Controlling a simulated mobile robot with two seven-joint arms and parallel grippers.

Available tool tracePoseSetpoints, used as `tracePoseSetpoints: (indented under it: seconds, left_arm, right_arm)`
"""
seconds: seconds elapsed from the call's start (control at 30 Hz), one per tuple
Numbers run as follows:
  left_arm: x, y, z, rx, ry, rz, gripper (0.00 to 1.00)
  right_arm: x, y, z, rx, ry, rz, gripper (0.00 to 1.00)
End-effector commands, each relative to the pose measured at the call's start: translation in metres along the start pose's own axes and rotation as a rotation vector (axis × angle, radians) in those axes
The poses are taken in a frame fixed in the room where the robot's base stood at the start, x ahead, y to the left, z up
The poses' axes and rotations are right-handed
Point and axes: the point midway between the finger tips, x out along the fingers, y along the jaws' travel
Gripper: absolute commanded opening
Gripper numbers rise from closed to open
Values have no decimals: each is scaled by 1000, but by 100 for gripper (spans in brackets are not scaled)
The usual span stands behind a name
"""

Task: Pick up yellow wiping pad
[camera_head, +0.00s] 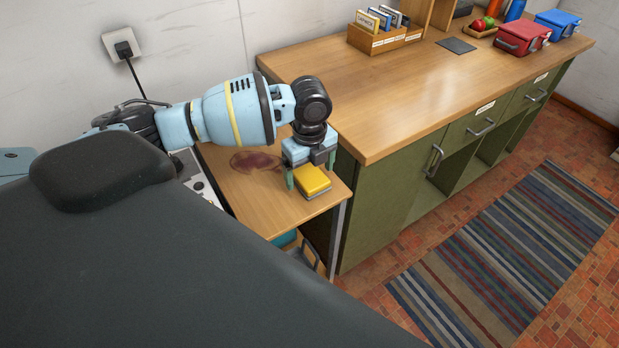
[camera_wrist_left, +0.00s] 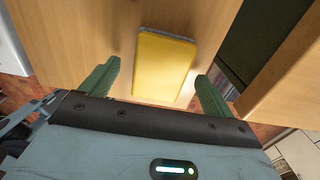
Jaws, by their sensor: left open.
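The yellow wiping pad (camera_head: 312,181) lies flat on a small wooden side table (camera_head: 255,202), near its front right corner. My left gripper (camera_head: 310,178) points down over the pad with its green fingers apart. In the left wrist view the pad (camera_wrist_left: 164,66) shows between the two open fingers (camera_wrist_left: 158,92) and reaches out beyond them. The fingers appear clear of its sides, and I cannot tell how far above the table they are. My right gripper is not in view.
A dark reddish stain (camera_head: 256,162) marks the side table left of the pad. A taller wooden counter with green cabinets (camera_head: 400,190) stands close to the right. A wooden file box (camera_head: 384,38) and red lunch box (camera_head: 522,38) stand at its back. A striped rug (camera_head: 510,250) lies on the floor.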

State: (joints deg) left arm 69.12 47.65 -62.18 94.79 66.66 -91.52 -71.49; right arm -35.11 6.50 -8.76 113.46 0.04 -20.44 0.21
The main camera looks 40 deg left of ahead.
Motion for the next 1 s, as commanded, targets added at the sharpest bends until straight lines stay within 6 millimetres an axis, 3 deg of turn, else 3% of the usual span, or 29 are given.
tracePoseSetpoints:
  seconds: [0.1,0.37,0.73,1.0]
  left_arm:
    - [11,0,0,0,1,2,88]
    - [13,0,0,0,1,0,88]
    - [12,0,0,1,1,0,40]
    - [11,0,0,1,1,0,39]
  right_arm:
    - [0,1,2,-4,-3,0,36]
    - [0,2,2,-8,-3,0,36]
    - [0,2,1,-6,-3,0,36]
    - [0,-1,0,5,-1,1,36]
